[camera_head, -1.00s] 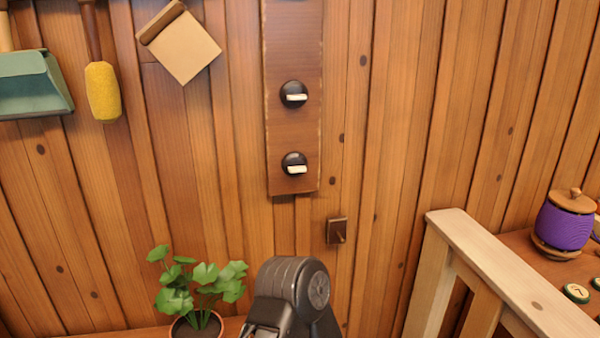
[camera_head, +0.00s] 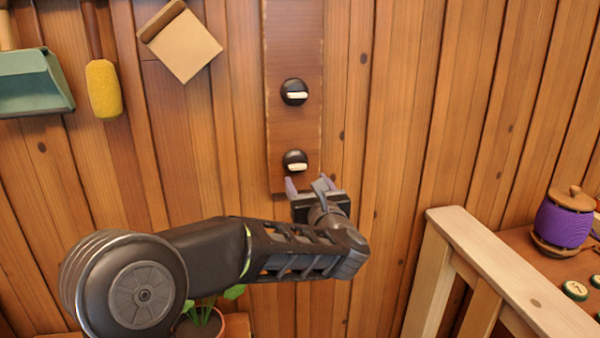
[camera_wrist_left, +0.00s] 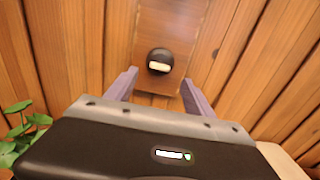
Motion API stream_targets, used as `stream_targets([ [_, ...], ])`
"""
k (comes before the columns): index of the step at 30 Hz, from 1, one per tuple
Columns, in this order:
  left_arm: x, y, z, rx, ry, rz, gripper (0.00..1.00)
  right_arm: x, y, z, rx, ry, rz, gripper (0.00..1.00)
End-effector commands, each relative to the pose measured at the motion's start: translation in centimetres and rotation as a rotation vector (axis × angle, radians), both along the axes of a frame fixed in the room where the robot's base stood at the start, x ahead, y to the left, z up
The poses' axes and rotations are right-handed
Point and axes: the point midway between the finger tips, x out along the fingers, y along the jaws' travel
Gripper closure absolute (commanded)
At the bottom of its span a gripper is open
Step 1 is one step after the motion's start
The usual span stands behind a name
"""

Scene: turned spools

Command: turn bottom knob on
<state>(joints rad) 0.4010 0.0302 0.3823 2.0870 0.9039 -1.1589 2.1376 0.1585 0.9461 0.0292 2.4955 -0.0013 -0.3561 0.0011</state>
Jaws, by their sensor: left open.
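The bottom knob (camera_head: 294,160) is a round black knob with a white bar, low on a dark wooden board (camera_head: 292,130) fixed to the wall. Its white bar lies nearly level. The top knob (camera_head: 294,92) above it looks the same, also with its bar nearly level. My left gripper (camera_head: 306,186) is open and empty, just below the bottom knob in the head view. In the left wrist view the bottom knob (camera_wrist_left: 160,61) shows between and beyond the two purple fingers, and no contact shows. My right gripper is not in view.
A potted plant (camera_head: 203,322) stands low behind my left arm, mostly hidden. A dustpan, a yellow brush (camera_head: 103,90) and a tan square piece (camera_head: 183,47) hang at upper left. The wall around the board's lower end is clear.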

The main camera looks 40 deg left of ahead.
Motion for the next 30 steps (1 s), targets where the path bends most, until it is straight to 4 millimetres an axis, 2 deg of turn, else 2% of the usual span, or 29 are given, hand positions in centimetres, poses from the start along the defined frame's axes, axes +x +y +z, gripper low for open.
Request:
stream_targets([
  [11, 0.2, 0.2, 0.0, -0.002, 0.001, -0.001, 0.38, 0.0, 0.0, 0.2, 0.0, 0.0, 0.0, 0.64],
  [17, 1.5, 1.9, 0.1, -0.001, 0.003, 0.0, 0.38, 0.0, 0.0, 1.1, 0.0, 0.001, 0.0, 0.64],
  [24, 3.9, 4.8, 0.1, -0.001, 0.003, -0.001, 0.38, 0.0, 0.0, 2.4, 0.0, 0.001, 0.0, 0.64],
  [30, 4.9, 6.1, 0.0, 0.0, 0.002, -0.002, 0.38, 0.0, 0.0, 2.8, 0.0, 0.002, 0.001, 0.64],
])
